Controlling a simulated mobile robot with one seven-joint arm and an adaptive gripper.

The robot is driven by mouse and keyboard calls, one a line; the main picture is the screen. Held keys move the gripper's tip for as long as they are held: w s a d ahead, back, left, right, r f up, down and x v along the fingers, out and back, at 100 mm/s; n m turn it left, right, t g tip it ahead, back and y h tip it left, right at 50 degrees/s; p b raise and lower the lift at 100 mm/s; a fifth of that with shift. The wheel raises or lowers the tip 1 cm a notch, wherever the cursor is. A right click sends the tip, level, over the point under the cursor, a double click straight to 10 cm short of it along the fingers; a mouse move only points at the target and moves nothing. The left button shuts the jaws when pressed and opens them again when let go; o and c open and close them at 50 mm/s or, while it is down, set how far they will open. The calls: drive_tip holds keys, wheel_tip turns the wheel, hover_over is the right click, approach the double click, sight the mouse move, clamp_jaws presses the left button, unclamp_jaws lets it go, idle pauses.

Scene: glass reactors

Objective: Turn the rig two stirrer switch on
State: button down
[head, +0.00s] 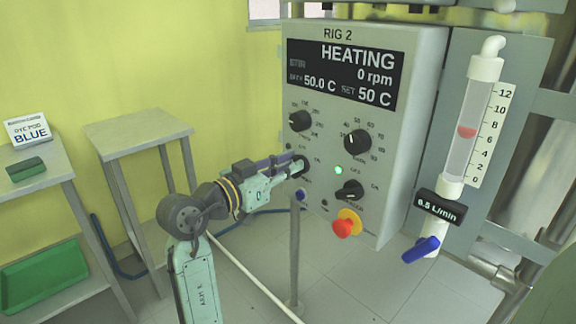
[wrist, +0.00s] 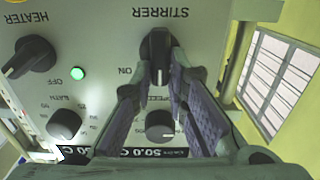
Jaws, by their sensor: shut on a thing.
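The rig two panel (head: 322,210) is a grey box on a post, and its display (head: 345,72) reads HEATING, 0 rpm, 50.0 C and set 50 C. The stirrer switch (wrist: 158,46) is a black rotary knob under the upside-down word STIRRER in the wrist view. Its bar stands upright in that picture, with an ON label to its left. My gripper (wrist: 159,68) is shut on this knob, one finger on each side. In the head view my gripper (head: 296,167) reaches the panel's lower left and partly hides the switch.
The heater switch (head: 349,190), a lit green lamp (head: 338,170) and a red button (head: 343,227) sit to the right. Two dials (head: 301,121) (head: 357,142) are above. A flowmeter (head: 470,130) stands right of the panel. Side tables (head: 138,130) are at left.

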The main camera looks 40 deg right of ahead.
drive_tip(key=shift+f+b, duration=0.1)
drive_tip(key=shift+b, duration=0.2)
drive_tip(key=shift+s+f+m+b, duration=0.1)
drive_tip(key=shift+s+m+b, duration=0.1)
drive_tip(key=shift+m+b, duration=1.8)
drive_tip(key=shift+s+f+m+b, duration=0.1)
drive_tip(key=shift+s+m+b, duration=0.1)
drive_tip(key=shift+m+b, duration=1.85)
drive_tip(key=shift+s+f+m+b, duration=0.1)
drive_tip(key=shift+s+m+b, duration=0.1)
drive_tip(key=shift+m+b, duration=1.8)
drive_tip(key=c, duration=1.6)
unclamp_jaws()
